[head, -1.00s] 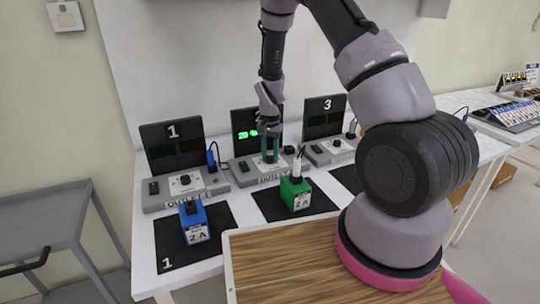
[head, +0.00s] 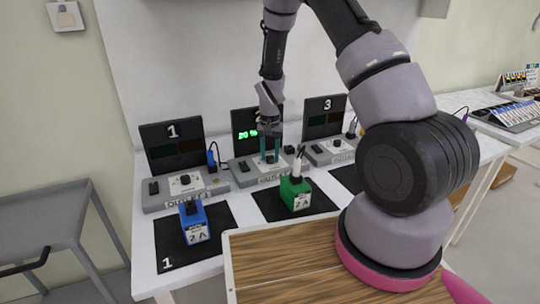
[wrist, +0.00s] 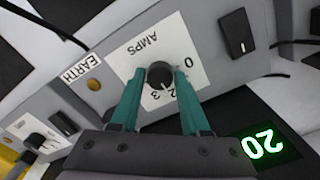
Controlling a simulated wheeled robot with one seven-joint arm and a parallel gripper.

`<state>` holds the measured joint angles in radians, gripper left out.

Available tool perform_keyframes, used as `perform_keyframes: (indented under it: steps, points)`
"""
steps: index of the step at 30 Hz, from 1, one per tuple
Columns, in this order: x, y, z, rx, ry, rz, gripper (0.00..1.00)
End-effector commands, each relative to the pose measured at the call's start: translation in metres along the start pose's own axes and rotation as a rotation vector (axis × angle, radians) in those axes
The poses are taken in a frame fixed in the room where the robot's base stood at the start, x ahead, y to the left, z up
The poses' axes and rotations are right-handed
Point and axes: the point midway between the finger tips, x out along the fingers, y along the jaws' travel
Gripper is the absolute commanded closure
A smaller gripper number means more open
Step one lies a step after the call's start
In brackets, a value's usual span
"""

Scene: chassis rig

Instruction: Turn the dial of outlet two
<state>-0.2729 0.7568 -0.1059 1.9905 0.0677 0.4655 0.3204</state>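Outlet two is the middle grey unit (head: 262,178) in the head view, behind the green block. Its black dial (wrist: 160,75) sits on a white plate marked AMPS in the wrist view. A pale mark on the dial faces the 2 and 3 side; the 0 is to the right. My gripper (wrist: 160,68) has its two teal fingers on either side of the dial. Whether they press on it or stand just clear, I cannot tell. In the head view my gripper (head: 270,158) reaches down onto the unit. The lit green display (wrist: 263,144) reads 20.
Outlet one (head: 186,186) is to the left and outlet three (head: 333,150) to the right, both with dark displays. A blue block (head: 194,222) and a green block (head: 296,193) stand on black mats in front. A black switch (wrist: 237,33) is near the dial.

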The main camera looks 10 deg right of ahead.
Motion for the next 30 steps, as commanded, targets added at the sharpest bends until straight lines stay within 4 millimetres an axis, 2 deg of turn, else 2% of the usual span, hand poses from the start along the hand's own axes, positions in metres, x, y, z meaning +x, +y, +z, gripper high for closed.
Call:
perform_keyframes:
  steps: [10, 14, 24, 30]
  points:
    - [0.0, 0.0, 0.0, 0.001, -0.001, 0.0, 0.31]
    - [-0.009, 0.0, 0.0, 0.001, 0.001, -0.001, 0.31]
    - [-0.074, -0.001, -0.001, 0.0, 0.003, -0.002, 0.31]
    - [-0.101, 0.0, -0.001, 0.0, 0.002, -0.001, 0.31]
